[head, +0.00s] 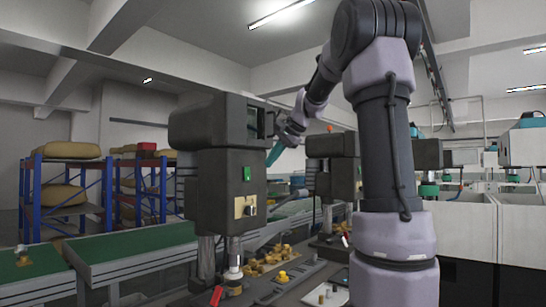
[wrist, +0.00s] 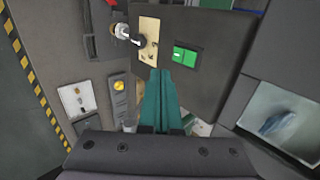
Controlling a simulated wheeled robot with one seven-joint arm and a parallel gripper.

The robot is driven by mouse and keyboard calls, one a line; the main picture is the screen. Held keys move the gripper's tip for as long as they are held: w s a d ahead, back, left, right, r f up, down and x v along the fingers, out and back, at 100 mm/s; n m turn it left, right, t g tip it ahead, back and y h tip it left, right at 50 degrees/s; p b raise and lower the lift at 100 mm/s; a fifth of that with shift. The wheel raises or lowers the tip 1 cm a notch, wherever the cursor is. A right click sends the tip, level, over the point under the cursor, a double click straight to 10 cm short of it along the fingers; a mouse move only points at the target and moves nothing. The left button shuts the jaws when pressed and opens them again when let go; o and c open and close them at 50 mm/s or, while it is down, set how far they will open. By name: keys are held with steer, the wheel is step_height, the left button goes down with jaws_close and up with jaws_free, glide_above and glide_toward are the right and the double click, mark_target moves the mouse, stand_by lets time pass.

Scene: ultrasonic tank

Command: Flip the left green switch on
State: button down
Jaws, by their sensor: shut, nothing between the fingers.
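The left green switch (head: 247,174) is on the front of the dark grey machine at the left in the head view. In the wrist view the green switch (wrist: 186,57) shows as a small block with two halves, on a dark panel. Whether it is on or off I cannot tell. My gripper (head: 270,162) has teal fingers and is to the right of the machine in the head view. In the wrist view my gripper (wrist: 159,72) is shut and empty, its tips just left of and below the switch in the picture. Contact with the panel cannot be told.
A yellowish plate with a knob (head: 245,207) is below the switch. A second dark machine (head: 333,147) with its own green switch (head: 358,186) stands to the right. A conveyor (head: 130,246) runs at left; brass-coloured parts (head: 268,258) lie on the bench below.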

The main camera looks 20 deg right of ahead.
mark_target(247, 174)
steer(key=shift+w+a+f, duration=0.65)
steer(key=shift+w+f, duration=0.1)
steer(key=shift+w, duration=0.35)
steer(key=shift+w+a+f, duration=0.65)
steer(key=shift+w+f, duration=0.1)
steer(key=shift+w, duration=0.4)
steer(key=shift+w+a+f, duration=0.65)
steer(key=shift+w+f, duration=0.1)
steer(key=shift+w, duration=0.35)
